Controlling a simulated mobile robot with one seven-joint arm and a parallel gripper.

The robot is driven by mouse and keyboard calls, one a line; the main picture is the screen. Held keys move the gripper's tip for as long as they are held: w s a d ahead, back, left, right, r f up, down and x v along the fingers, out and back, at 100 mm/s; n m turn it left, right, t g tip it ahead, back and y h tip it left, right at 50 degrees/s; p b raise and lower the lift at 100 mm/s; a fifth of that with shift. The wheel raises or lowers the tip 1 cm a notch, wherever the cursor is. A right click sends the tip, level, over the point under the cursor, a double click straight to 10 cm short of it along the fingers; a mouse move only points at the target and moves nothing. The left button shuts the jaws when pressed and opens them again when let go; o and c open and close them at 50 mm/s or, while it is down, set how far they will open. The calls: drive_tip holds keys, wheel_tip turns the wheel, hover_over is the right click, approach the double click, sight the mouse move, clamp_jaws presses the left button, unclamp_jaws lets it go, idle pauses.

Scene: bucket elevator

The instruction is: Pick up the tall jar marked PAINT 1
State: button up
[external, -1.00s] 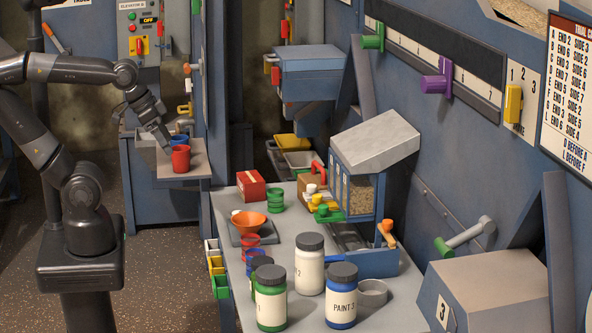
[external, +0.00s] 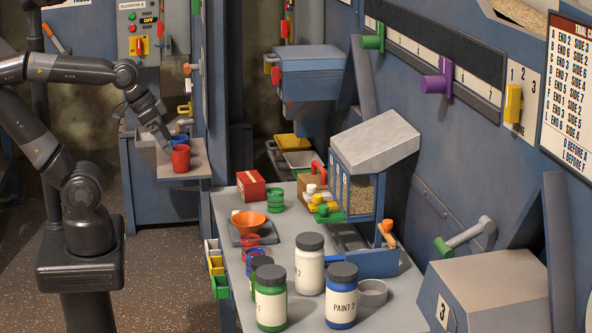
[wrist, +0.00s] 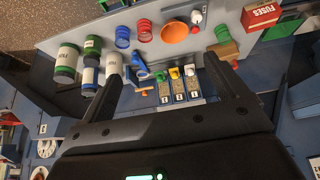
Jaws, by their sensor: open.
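The tall jar marked 1 (external: 271,300) has a green body, white label and dark lid. It stands upright at the near left of the grey bench in the external view. In the wrist view, a green jar with a white label (wrist: 66,62) is at the upper left, its lettering too small to read. My gripper (external: 165,146) is at the left in the external view, pointing down and well away from the jar. Its two fingers are spread and empty in the wrist view (wrist: 163,75).
The jar marked PAINT 3 (external: 341,300) and another jar (external: 310,268) stand right of the green one; a smaller dark-lidded jar (external: 260,263) is close behind. A red cup (external: 181,159) shows near my gripper.

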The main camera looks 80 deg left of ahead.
drive_tip(key=w+d+m, duration=0.3)
drive_tip(key=w+d, duration=0.3)
drive_tip(key=w, duration=0.2)
drive_tip(key=m+g+h, duration=0.2)
drive_tip(key=m+g, duration=0.1)
drive_tip(key=m, duration=0.4)
approach(273, 286)
drive_tip(key=a, duration=0.2)
drive_tip(key=w+a, duration=0.1)
drive_tip(key=a, duration=0.1)
drive_tip(key=shift+a+f, duration=0.15)
drive_tip(key=shift+f, duration=0.1)
drive_tip(key=shift+d+f+h, duration=0.15)
drive_tip(key=shift+d+h, duration=0.15)
drive_tip(key=shift+d, duration=0.05)
drive_tip(key=shift+d+f, duration=0.2)
drive_tip(key=shift+f, duration=0.15)
drive_tip(key=x, duration=1)
drive_tip(key=shift+s+f, duration=0.1)
drive_tip(key=shift+s, duration=0.2)
